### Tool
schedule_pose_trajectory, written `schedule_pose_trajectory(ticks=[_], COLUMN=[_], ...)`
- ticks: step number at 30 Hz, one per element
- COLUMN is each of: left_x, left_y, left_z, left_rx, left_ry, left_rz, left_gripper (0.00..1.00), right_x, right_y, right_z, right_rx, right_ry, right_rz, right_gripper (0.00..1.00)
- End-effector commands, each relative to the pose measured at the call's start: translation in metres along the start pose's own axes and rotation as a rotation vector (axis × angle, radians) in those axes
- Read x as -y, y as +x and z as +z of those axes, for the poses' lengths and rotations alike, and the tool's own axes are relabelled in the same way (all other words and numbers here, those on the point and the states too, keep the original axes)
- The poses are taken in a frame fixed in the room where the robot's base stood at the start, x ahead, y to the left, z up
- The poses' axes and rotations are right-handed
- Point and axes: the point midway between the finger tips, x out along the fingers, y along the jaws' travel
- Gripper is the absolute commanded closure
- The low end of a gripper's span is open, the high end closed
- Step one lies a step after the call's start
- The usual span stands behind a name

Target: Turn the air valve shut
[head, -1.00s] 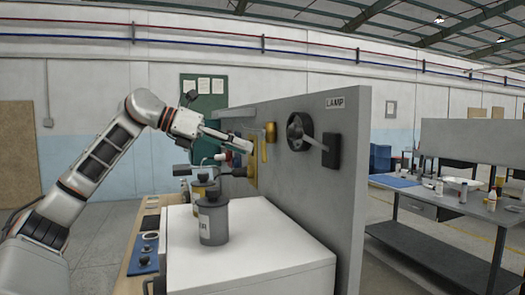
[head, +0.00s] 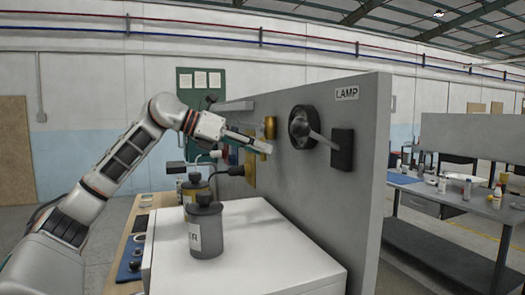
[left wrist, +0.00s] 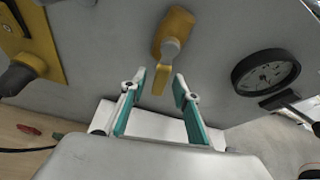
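The air valve is a yellow body (head: 269,127) on the grey upright panel, and it also shows in the left wrist view (left wrist: 178,28). Its yellow lever (left wrist: 161,80) hangs down from a grey hub in the left wrist view. My left gripper (head: 270,149) is in front of the panel beside the valve and hides part of the lever in the head view. In the left wrist view its teal-padded fingers (left wrist: 159,76) are apart, with the lever appearing between their tips. I cannot tell whether they touch it. My right gripper is out of view.
A black round gauge (left wrist: 265,73) is right of the valve; a black switch box (head: 342,149) sits under the LAMP label. A yellow plate (left wrist: 35,50) with a dark plug is left. A grey canister (head: 206,232) stands on the white cabinet (head: 255,260) below.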

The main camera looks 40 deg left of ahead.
Motion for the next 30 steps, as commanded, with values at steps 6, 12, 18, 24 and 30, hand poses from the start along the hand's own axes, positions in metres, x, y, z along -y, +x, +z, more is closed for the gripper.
schedule_pose_trajectory(ticks=[6, 12, 18, 24, 30], left_x=[0.0002, 0.0000, 0.0000, 0.0001, 0.0014], left_y=[0.0135, 0.0142, 0.0140, 0.0138, 0.0134], left_z=[0.0003, 0.0002, 0.0001, 0.0002, 0.0007], left_rx=[0.001, 0.001, 0.000, 0.000, -0.001], left_ry=[-0.001, -0.001, -0.001, -0.003, -0.040], left_rz=[0.000, 0.000, 0.000, -0.001, -0.015], left_gripper=[0.69, 0.69, 1.00, 1.00, 1.00], right_x=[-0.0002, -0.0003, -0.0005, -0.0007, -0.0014], right_y=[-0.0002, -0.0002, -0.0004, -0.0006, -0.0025], right_z=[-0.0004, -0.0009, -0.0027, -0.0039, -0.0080], right_rx=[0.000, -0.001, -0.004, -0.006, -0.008], right_ry=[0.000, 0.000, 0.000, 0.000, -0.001], right_rz=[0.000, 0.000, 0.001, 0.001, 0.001], right_gripper=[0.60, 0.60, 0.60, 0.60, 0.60])
